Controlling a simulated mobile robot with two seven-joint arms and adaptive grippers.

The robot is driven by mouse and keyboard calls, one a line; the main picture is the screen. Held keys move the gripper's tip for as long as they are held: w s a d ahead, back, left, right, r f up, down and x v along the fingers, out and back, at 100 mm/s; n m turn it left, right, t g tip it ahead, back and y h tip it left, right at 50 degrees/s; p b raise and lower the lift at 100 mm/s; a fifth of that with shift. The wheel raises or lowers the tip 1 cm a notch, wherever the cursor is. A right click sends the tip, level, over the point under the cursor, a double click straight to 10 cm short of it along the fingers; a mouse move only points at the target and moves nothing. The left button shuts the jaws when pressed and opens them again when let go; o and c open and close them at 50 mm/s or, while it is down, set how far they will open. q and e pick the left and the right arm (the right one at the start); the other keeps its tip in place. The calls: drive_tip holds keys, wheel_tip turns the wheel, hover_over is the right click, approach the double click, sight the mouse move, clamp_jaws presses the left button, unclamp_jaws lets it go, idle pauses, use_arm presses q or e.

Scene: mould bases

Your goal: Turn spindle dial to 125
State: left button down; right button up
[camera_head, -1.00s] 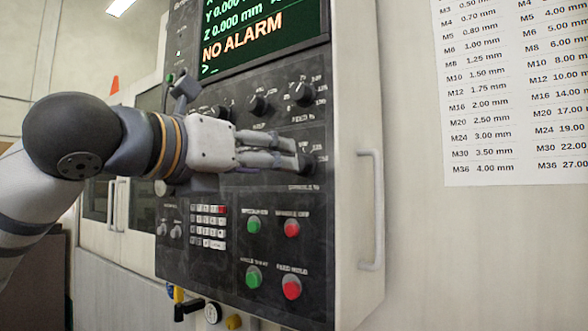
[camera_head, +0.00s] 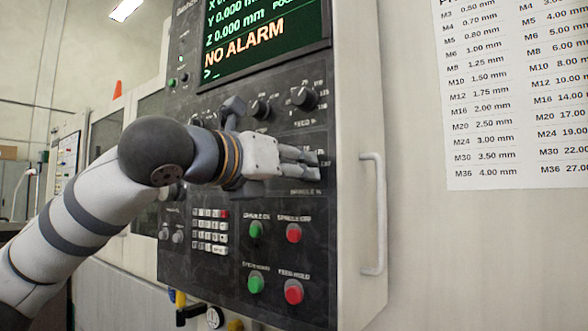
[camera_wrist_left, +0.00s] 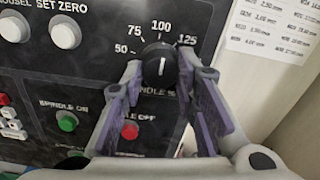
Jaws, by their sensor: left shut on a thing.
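The spindle dial (camera_wrist_left: 160,65) is a black round knob with a white pointer line, in the left wrist view. Printed marks 50, 75, 100 and 125 arc over it. The pointer line looks close to upright, toward the 100 mark; its exact setting is hard to read. My left gripper (camera_wrist_left: 166,82) is shut on the dial, with a finger at each side. In the head view my left gripper (camera_head: 314,164) reaches in from the left, and its fingers hide most of the dial. My right gripper is not in view.
Two more black dials (camera_head: 304,98) sit above, under the screen (camera_head: 262,40) reading NO ALARM. Green and red buttons (camera_head: 293,233) and a keypad (camera_head: 210,230) lie below. A vertical handle (camera_head: 374,215) stands out from the cabinet's right side.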

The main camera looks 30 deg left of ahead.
use_arm(q)
drive_tip(key=shift+m, duration=4.1)
drive_tip(key=c, duration=1.2)
unclamp_jaws()
drive_tip(key=shift+c, duration=0.2)
